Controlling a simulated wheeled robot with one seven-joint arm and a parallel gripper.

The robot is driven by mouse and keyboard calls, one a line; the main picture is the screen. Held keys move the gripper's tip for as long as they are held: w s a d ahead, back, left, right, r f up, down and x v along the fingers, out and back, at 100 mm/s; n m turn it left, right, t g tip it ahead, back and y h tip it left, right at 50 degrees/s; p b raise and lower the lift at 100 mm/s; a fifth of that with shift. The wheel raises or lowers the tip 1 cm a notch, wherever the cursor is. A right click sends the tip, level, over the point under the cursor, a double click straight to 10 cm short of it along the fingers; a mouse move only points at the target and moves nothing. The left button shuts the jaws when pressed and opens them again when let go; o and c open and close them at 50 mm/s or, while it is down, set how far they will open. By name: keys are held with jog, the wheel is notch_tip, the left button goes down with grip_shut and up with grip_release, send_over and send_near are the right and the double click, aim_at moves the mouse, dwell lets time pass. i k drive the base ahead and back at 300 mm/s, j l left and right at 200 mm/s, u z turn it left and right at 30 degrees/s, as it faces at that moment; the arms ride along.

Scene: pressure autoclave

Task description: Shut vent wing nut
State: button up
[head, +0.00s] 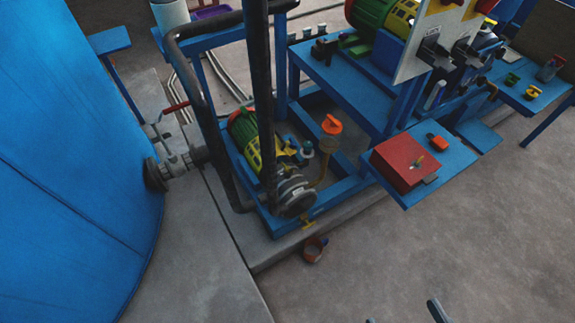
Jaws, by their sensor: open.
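I cannot tell for sure which part is the vent wing nut. A small yellow wing-shaped piece (308,223) sits low beside the round grey pump casing (295,196). An orange knob or cap (331,125) tops a tan cup on a thin curved pipe next to the pump. Both are too small to tell whether they are open or shut. My gripper (404,317) shows only at the bottom edge, with two dark fingertips spread apart and nothing seen between them. It is well apart from the pump, nearer to me and to the right. The rest of it is out of frame.
A large blue tank (70,160) fills the left, with a red-handled valve (172,108) beside it. Thick dark pipes (262,100) rise in front of the pump. A red box (404,160) stands on a blue shelf. An orange cup (313,250) lies on the floor. The lower right floor is clear.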

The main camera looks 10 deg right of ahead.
aim_at(286, 168)
jog(key=i+l+u, duration=0.15)
jog(key=u, duration=0.75)
jog(key=i+l+u, duration=0.15)
jog(key=l+u, duration=0.25)
jog(key=l, duration=0.5)
jog(key=l+u, duration=0.4)
jog(key=l, duration=1.4)
